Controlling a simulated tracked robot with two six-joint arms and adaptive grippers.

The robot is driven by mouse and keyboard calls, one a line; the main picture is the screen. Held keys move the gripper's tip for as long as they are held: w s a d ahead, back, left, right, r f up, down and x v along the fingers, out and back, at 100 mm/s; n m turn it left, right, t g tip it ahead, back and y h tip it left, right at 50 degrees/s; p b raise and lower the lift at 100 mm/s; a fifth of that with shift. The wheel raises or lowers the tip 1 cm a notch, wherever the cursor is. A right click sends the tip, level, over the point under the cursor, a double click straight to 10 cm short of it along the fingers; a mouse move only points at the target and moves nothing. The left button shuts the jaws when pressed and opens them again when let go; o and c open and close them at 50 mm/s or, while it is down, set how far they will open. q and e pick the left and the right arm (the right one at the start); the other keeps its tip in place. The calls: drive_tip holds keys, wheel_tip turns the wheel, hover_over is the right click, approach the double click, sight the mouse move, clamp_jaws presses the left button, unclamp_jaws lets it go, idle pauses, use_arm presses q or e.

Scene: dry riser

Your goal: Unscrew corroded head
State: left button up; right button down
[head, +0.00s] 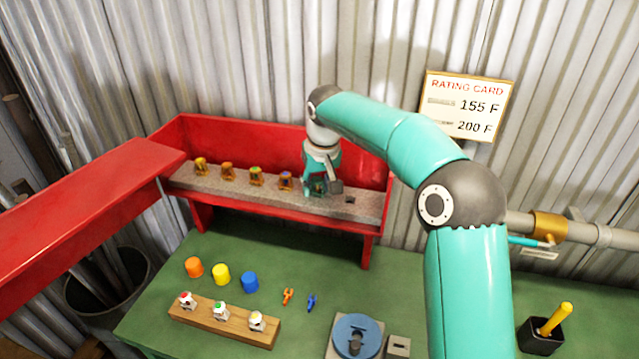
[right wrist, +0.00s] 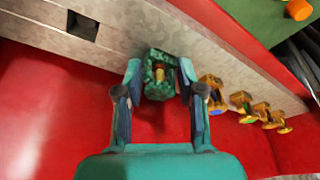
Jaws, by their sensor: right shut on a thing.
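A corroded head (right wrist: 157,89), mottled dark green with a small amber bulb, sits at the grey stone-like strip (right wrist: 215,45) of the red trough. My right gripper (head: 319,184) has reached down to the strip from above. In the right wrist view its two fingers stand on either side of the corroded head, shut on it. In the head view the gripper mostly hides this head. Several brass heads (head: 256,176) with coloured bulbs stand in a row to the left of it. My left gripper is not in view.
A square hole (head: 349,199) lies right of my gripper. On the green bench (head: 240,258) are a wooden block (head: 205,318) with three white-bodied heads, coloured caps (head: 221,274), small forks (head: 288,296) and a blue round fixture (head: 357,336). A red beam (head: 75,218) crosses the left side.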

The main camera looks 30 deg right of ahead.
drive_tip(key=n+y+p, duration=0.1)
drive_tip(key=n+p, duration=0.1)
drive_tip(key=n, duration=0.1)
drive_tip(key=shift+s+r+p, duration=0.1)
drive_tip(key=shift+r+p, duration=0.1)
drive_tip(key=shift+p, duration=0.2)
drive_tip(key=shift+f+n+p, duration=0.1)
drive_tip(key=shift+n+p, duration=0.45)
drive_tip(key=shift+n, duration=0.65)
drive_tip(key=shift+f, duration=0.15)
drive_tip(key=shift+n+y, duration=0.3)
drive_tip(key=shift+p, duration=0.4)
drive_tip(key=n+p, duration=0.3)
drive_tip(key=shift+r+n+g+y, duration=0.25)
drive_tip(key=shift+n+g+y, duration=0.05)
drive_tip(key=shift+n+y, duration=0.1)
drive_tip(key=shift+n+p, duration=0.3)
drive_tip(key=shift+n, duration=0.2)
drive_tip(key=shift+f+n, duration=0.25)
drive_tip(key=shift+n, duration=0.15)
